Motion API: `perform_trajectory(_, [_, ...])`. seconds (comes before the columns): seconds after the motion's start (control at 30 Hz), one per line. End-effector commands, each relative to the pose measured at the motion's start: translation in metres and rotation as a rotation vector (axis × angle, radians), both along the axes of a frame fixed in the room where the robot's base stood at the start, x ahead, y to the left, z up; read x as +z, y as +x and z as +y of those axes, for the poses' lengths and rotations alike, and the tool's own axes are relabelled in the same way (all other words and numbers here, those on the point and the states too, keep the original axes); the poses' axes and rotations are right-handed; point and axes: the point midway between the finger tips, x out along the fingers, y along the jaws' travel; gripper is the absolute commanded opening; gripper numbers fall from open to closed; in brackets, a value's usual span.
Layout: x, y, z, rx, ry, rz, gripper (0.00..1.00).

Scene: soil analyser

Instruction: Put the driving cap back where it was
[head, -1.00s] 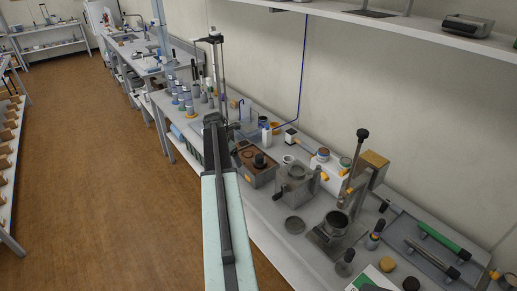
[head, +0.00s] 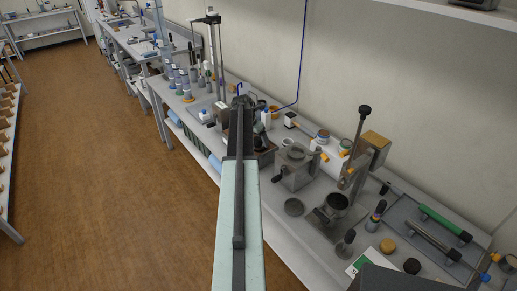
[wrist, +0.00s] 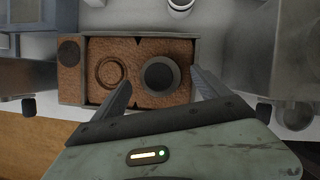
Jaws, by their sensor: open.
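A dark round capped piece (wrist: 160,74), probably the driving cap, stands on the right part of a brown-topped box (wrist: 140,47) in the wrist view. A ring-shaped recess (wrist: 112,71) is to its left, and a dark round spot (wrist: 69,51) is at the box's left end. My gripper (wrist: 161,82) is open, with one finger to each side of the dark piece. I cannot tell whether the fingers touch it. In the head view my arm hides most of the box (head: 266,157) and the dark piece.
A grey metal device (head: 297,167) stands right of the box. A press-like stand with a tall lever (head: 360,140) and a grey tray with a green-handled tool (head: 445,222) are further right. Bottles (head: 183,82) crowd the bench to the left. The floor on the left is clear.

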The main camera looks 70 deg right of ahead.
Motion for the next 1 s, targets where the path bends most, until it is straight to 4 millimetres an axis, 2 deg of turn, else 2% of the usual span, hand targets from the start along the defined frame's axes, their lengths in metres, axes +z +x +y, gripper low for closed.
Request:
perform_trajectory(0.03, [-0.017,0.000,-0.005,0.000,0.000,0.000,0.85])
perform_trajectory(0.07, [-0.020,-0.001,-0.006,0.000,0.000,0.000,0.85])
perform_trajectory(0.3, [-0.018,-0.002,-0.008,0.000,0.000,0.000,0.85])
perform_trajectory(0.33, [-0.018,-0.002,-0.008,0.000,0.000,0.000,0.82])
perform_trajectory(0.63, [-0.018,-0.003,-0.008,-0.002,0.000,-0.001,0.00])
perform_trajectory(1.0, [-0.011,-0.003,-0.008,-0.001,0.000,0.000,0.00])
